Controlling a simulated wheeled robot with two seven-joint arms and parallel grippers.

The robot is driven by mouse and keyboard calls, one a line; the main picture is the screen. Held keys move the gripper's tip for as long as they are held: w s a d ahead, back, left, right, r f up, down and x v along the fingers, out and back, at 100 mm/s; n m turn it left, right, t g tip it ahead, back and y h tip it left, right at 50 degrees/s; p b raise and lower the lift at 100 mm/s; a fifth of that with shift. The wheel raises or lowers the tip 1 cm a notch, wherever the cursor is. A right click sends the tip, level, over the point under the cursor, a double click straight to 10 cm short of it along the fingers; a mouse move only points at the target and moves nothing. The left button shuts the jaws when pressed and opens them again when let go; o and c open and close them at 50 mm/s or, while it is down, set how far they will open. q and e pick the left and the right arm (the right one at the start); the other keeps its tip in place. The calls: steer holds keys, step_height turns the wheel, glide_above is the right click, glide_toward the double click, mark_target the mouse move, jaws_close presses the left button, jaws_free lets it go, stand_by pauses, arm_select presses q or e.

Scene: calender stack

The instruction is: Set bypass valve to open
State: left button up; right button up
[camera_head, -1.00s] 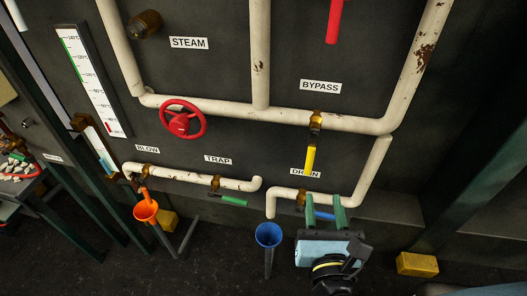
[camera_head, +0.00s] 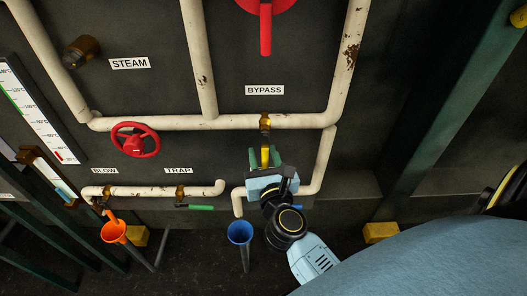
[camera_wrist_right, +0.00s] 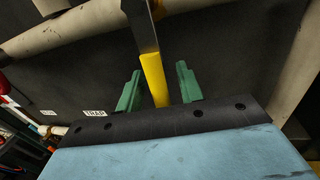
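The bypass valve has a brass body (camera_head: 265,123) on the upper cream pipe, below the BYPASS label (camera_head: 264,90). Its yellow lever (camera_head: 265,153) hangs straight down, across the pipe. My right gripper (camera_head: 264,159) is at the lever, one green finger on each side. In the right wrist view the yellow lever (camera_wrist_right: 154,80) stands between the open fingers (camera_wrist_right: 158,85), with a gap visible on both sides. The gripper body hides the DRAIN label and most of the drain valve. My left gripper is not in view.
A red handwheel (camera_head: 135,140) is left on the same pipe, and a red lever (camera_head: 266,30) hangs above. The trap valve's green handle (camera_head: 201,208), a blue funnel (camera_head: 240,233) and an orange funnel (camera_head: 114,231) are lower left. A green post (camera_head: 440,110) stands right.

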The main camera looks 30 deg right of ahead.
steer(key=shift+w+d, duration=0.1)
steer(key=shift+w, duration=0.05)
jaws_close()
stand_by(0.4)
steer(key=shift+s+d+r+n+g+p, duration=0.25)
steer(key=shift+s+d+n+p, duration=0.25)
steer(key=shift+n+p, duration=0.95)
steer(key=shift+s+d+r+n+g+p, duration=0.25)
steer(key=shift+d+n+p, duration=0.5)
steer(key=shift+p, duration=1.45)
steer(key=shift+s+d+r+n+g+p, duration=0.1)
steer(key=shift+s+d+n+g+p, duration=0.4)
steer(key=shift+n+p, duration=0.95)
steer(key=shift+w+d+m+p, duration=0.1)
steer(key=shift+m+p, duration=0.25)
jaws_free()
